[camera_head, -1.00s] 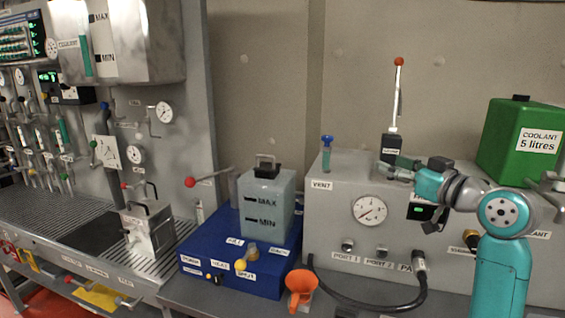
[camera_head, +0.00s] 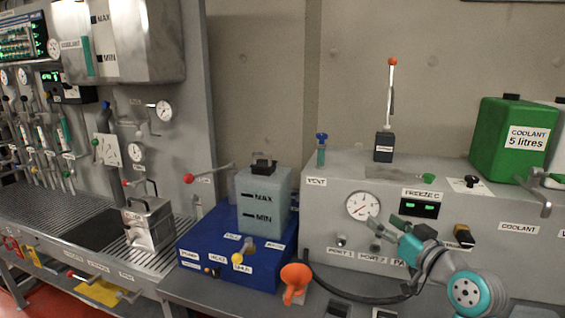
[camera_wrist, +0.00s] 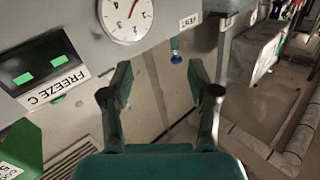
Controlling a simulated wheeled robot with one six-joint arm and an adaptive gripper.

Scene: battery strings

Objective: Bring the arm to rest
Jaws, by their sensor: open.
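My gripper (camera_head: 387,223) is in front of the grey machine box (camera_head: 325,208), just below and right of its round gauge (camera_head: 362,205). In the wrist view, its two dark green fingers (camera_wrist: 160,75) are spread apart with nothing between them. The gauge (camera_wrist: 127,14) and the FREEZE C display (camera_wrist: 42,70) show past the fingers. My teal arm reaches in from the lower right of the head view. I cannot tell how far the fingertips are from the box.
A green coolant can (camera_head: 503,138) and a red-tipped lever (camera_head: 391,100) stand on the box. A blue unit (camera_head: 225,252) carries a grey tank (camera_head: 263,205) to the left.

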